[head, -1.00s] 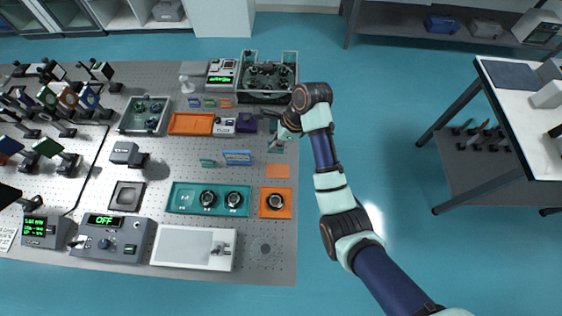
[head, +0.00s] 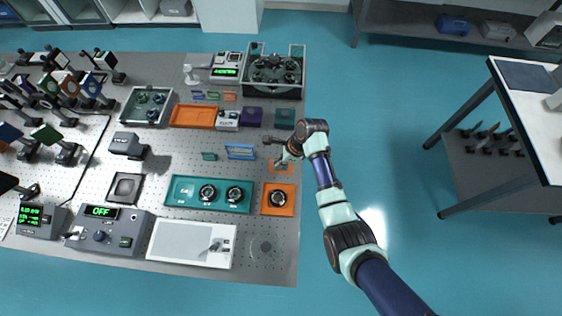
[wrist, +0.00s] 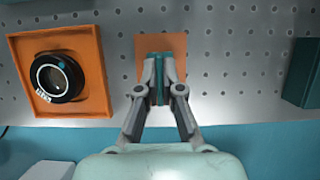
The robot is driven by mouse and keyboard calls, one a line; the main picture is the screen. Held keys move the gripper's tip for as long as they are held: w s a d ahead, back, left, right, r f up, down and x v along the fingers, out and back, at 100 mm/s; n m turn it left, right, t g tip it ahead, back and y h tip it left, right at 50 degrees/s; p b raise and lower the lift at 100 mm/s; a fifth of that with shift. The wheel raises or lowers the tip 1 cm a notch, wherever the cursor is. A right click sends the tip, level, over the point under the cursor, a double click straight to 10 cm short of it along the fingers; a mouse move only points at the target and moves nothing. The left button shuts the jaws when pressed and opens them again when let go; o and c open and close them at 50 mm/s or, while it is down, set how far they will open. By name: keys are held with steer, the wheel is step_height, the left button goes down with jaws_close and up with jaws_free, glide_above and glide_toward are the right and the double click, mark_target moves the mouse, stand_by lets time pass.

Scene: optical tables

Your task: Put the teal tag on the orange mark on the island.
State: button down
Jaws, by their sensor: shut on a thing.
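My gripper (wrist: 164,90) is shut on the teal tag (wrist: 160,76), which stands upright between the fingertips in the wrist view. The tag is over the orange mark (wrist: 174,43), a flat orange square on the perforated island top (wrist: 225,60). The fingers and tag hide the middle of the mark. I cannot tell whether the tag touches it. In the head view my gripper (head: 281,161) is over the orange mark (head: 287,168) near the island's right edge, and the tag is too small to make out.
An orange tray with a dark round part (head: 278,199) lies just in front of the mark. A dark green block (head: 285,117) stands behind it. A blue frame (head: 240,152) and a small teal piece (head: 209,156) stand to the left. Bare perforated surface lies between them.

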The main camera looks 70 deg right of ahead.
steer(key=shift+f, duration=0.15)
steer(key=c, duration=1.3)
jaws_free()
steer(key=p+v, duration=0.3)
steer(key=v, duration=0.9)
steer(key=shift+r, duration=0.25)
